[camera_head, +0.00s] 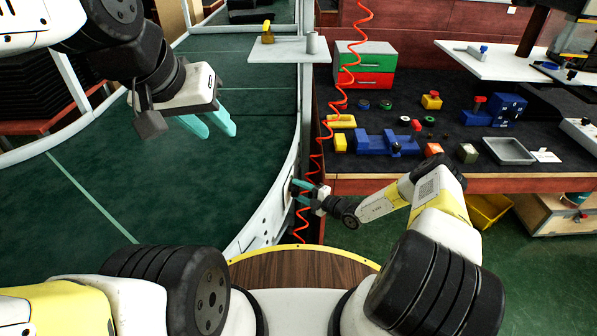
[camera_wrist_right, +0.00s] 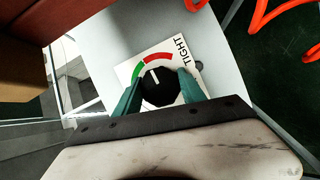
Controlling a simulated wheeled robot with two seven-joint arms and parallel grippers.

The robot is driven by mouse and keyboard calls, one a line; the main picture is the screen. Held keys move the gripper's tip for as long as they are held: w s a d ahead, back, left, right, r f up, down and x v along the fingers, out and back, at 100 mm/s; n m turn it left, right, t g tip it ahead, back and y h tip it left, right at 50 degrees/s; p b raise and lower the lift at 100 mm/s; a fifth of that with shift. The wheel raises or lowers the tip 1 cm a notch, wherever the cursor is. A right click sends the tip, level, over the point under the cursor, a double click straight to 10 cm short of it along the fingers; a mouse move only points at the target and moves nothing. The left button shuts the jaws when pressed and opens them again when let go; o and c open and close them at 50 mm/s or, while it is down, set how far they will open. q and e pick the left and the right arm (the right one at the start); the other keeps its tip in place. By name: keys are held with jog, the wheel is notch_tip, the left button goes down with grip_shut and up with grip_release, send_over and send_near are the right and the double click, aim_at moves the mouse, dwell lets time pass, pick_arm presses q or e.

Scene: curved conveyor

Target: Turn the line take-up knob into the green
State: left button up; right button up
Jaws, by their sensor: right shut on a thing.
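The black take-up knob (camera_wrist_right: 159,90) sits on a white label with a green and red arc and the word TIGHT. Its white pointer line aims up and slightly left, near where the green (camera_wrist_right: 137,71) meets the red (camera_wrist_right: 158,58). My right gripper (camera_wrist_right: 157,92) is shut on the knob, one teal finger on each side. In the head view my right gripper (camera_head: 301,190) is at the conveyor's side panel, and the knob cannot be made out there. My left gripper (camera_head: 219,134) is open and empty above the green belt.
The green curved conveyor (camera_head: 250,90) fills the left. A coiled orange hose (camera_head: 318,140) hangs close to my right gripper. A workbench (camera_head: 400,187) with several coloured parts and a green and red drawer box (camera_head: 366,80) stands at right. A small shelf (camera_head: 286,50) is at the back.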

jog(key=n+t+y, duration=0.1)
jog(key=n, duration=0.3)
jog(key=shift+f, duration=0.1)
jog(key=shift+s+n+y, duration=0.1)
jog(key=shift+n+y, duration=0.8)
jog(key=shift+n, duration=1.2)
jog(key=o, duration=1.4)
jog(key=shift+c, duration=0.2)
jog(key=v, duration=0.7)
jog(key=shift+s+d, duration=0.2)
jog(key=shift+d, duration=0.1)
jog(key=shift+f, duration=0.15)
